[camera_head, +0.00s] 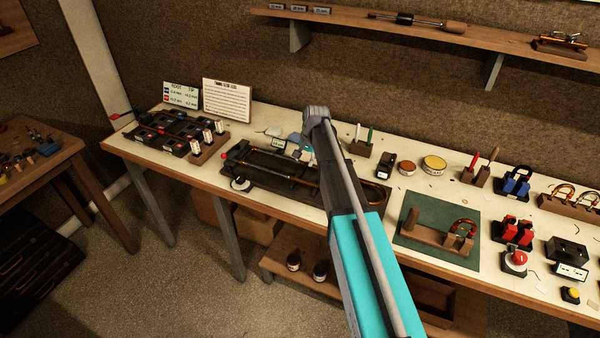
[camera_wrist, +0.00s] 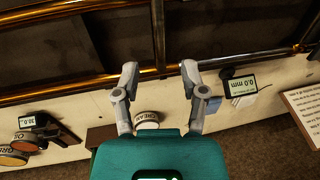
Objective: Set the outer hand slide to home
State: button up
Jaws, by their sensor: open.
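The hand slide (camera_head: 292,178), with long brass tubes, lies on a dark tray (camera_head: 262,181) on the bench; my arm hides part of it. In the wrist view its brass tubes (camera_wrist: 62,88) run across the upper half of the picture. My gripper (camera_wrist: 159,67) is open, with one finger on each side of a gap close to the nearer tube. I cannot tell whether the fingers touch the tube. A small display reading 0.0 mm (camera_wrist: 239,83) stands right of the fingers. In the head view my arm mostly hides the gripper.
A second display (camera_wrist: 35,122) is at the left. A green mat (camera_head: 415,252) with a wooden stand lies right of the slide. A shelf (camera_head: 400,20) runs along the wall above.

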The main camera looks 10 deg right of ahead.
aim_at(302, 169)
jog(key=shift+w+a+f+b, duration=0.15)
jog(key=shift+f+b, duration=0.75)
jog(key=shift+f, duration=0.15)
jog(key=shift+w+a+f+b, duration=0.1)
jog(key=shift+a+f+b, duration=0.05)
jog(key=shift+f+b, duration=0.85)
jog(key=shift+f, duration=0.1)
jog(key=shift+c, duration=0.2)
